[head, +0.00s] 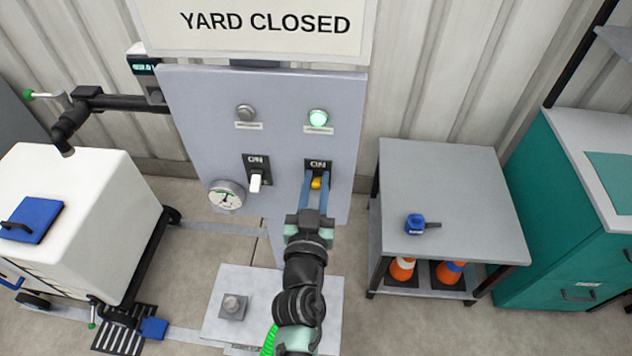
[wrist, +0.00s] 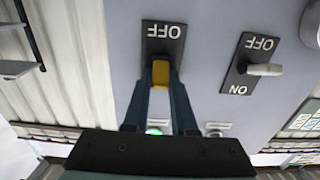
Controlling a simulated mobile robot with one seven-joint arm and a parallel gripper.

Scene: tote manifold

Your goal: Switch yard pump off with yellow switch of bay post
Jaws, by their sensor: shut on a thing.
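The bay post's grey panel (head: 280,150) carries a yellow switch (head: 316,183) on a dark plate with ON at its top. My gripper (head: 316,186) reaches up from below, its two blue fingers shut on the yellow lever. In the wrist view the fingers (wrist: 158,72) lie on either side of the yellow lever (wrist: 155,69); OFF reads upside down on its plate, and the ON end is hidden behind the fingers. The green lamp (head: 318,118) above this switch is lit. I cannot tell exactly how far the lever is tilted.
A white-levered switch (head: 256,183) stands to the left, below an unlit grey lamp (head: 246,112). A gauge (head: 226,195) sits at the panel's lower left.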

